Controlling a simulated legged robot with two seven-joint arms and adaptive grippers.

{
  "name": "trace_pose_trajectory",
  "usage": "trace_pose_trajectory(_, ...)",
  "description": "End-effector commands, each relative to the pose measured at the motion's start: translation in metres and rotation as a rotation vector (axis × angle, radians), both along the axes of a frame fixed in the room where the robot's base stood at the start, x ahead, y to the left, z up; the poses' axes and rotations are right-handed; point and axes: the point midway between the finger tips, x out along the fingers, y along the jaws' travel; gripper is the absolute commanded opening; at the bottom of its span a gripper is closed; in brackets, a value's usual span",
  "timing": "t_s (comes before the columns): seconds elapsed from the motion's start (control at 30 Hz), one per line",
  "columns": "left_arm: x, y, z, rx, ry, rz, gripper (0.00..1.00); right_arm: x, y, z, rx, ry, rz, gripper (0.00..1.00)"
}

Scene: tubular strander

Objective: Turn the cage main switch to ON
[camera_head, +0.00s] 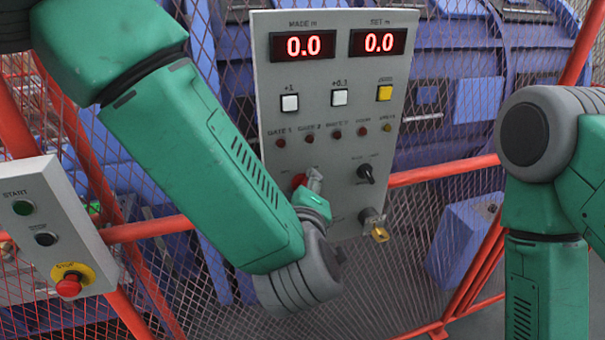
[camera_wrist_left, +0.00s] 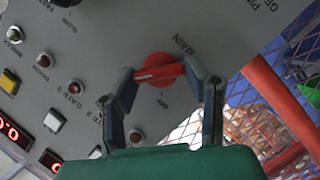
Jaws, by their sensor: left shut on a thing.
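The cage main switch is a red rotary knob (camera_head: 298,181) low on the left of the grey control panel (camera_head: 335,120). In the left wrist view the red knob (camera_wrist_left: 160,68) sits beside the label MAIN, its bar lying nearly across the picture. My left gripper (camera_head: 313,180) is at the panel and partly covers the switch in the head view. In the left wrist view its two fingers (camera_wrist_left: 162,74) are shut on the knob, one at each end of the bar. The small position lettering is too blurred to read. My right gripper is out of view.
A black selector (camera_head: 366,173) and a key switch (camera_head: 376,228) sit right of the red knob. Lamps, push buttons and two displays reading 0.0 (camera_head: 303,45) are above. A START/STOP box (camera_head: 55,228) is at left. Red rails and mesh (camera_head: 445,170) surround the panel.

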Motion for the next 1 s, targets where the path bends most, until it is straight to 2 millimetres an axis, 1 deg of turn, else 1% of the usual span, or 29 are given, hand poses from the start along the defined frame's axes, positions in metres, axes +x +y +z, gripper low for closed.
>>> trace_pose_trajectory(0.03, -0.003, -0.001, -0.002, 0.03, 0.023, -0.003, 0.12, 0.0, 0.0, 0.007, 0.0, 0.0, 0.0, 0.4)
trace_pose_trajectory(0.1, -0.003, -0.001, -0.002, 0.064, 0.033, -0.005, 0.12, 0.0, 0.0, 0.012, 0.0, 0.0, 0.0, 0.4)
trace_pose_trajectory(0.3, -0.002, -0.002, -0.003, 0.13, 0.054, -0.005, 0.12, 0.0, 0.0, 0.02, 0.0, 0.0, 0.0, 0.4)
trace_pose_trajectory(0.87, -0.002, -0.002, -0.004, 0.159, 0.064, -0.005, 0.12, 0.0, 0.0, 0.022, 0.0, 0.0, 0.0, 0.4)
trace_pose_trajectory(0.9, -0.002, -0.002, -0.004, 0.159, 0.064, -0.005, 0.44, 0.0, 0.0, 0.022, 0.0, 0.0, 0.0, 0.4)
trace_pose_trajectory(0.93, -0.002, -0.002, -0.004, 0.159, 0.064, -0.006, 0.55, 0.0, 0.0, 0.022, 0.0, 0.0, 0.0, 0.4)
trace_pose_trajectory(0.97, -0.002, -0.002, -0.004, 0.159, 0.064, -0.005, 0.62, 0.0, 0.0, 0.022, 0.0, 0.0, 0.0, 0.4)
trace_pose_trajectory(1.0, -0.002, -0.002, -0.003, 0.158, 0.062, -0.005, 0.62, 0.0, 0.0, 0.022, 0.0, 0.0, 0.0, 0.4)
